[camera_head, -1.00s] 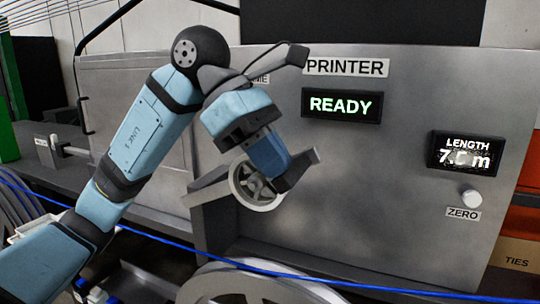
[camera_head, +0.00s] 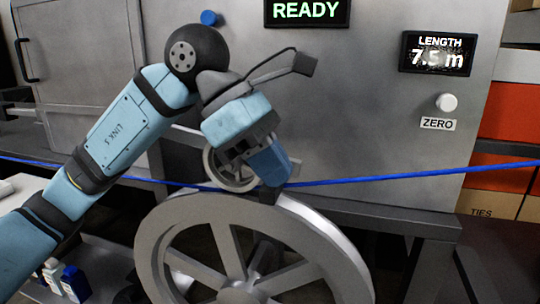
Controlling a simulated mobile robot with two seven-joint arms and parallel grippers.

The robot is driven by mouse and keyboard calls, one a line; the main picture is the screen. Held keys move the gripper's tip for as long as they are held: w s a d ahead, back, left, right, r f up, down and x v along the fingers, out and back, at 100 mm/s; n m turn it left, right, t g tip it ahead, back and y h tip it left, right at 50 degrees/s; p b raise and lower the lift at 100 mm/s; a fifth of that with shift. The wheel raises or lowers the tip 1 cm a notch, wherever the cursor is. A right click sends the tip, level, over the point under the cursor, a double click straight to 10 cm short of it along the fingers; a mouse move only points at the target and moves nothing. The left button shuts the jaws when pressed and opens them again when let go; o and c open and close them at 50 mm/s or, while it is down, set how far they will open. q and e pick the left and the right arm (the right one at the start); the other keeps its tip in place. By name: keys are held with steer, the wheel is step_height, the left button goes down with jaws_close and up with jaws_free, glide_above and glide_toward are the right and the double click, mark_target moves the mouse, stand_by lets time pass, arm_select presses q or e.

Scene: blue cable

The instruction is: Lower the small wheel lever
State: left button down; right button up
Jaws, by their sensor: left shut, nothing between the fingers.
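The small spoked wheel (camera_head: 229,172) sits just above the large grey wheel (camera_head: 213,205), apparently close to its rim or touching it; my gripper hides part of it. The small wheel's lever is mostly hidden behind my arm, with a grey bar (camera_head: 188,136) showing to the left. The blue cable (camera_head: 400,178) runs across, passing at the bottom of the small wheel and the top of the large one. My left gripper (camera_head: 277,184) is shut and empty, pointing down at the small wheel's right side, over the large wheel's rim. My right gripper is out of view.
The grey printer cabinet (camera_head: 360,110) stands behind, with a READY display (camera_head: 307,11), a length display (camera_head: 435,54) reading about 7.5 m and a ZERO button (camera_head: 446,102). Orange boxes (camera_head: 508,112) are at right. Small bottles (camera_head: 74,283) stand at lower left.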

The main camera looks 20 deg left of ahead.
arm_select(q)
steer(key=shift+s+d+f+y+b, duration=0.1)
steer(key=shift+s+f+y+b, duration=0.1)
steer(key=shift+f, duration=0.35)
steer(key=shift+s+f+y+b, duration=0.1)
steer(key=shift+f+y, duration=0.1)
steer(key=shift+f, duration=0.5)
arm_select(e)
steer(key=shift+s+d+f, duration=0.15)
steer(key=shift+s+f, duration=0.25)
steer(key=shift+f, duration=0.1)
arm_select(q)
steer(key=r+p, duration=0.2)
steer(key=r, duration=0.3)
steer(key=shift+w+r, duration=0.1)
steer(key=shift+w, duration=0.1)
step_height(320, 180, up, 11)
steer(key=shift+r+p, duration=0.15)
steer(key=shift+p, duration=0.25)
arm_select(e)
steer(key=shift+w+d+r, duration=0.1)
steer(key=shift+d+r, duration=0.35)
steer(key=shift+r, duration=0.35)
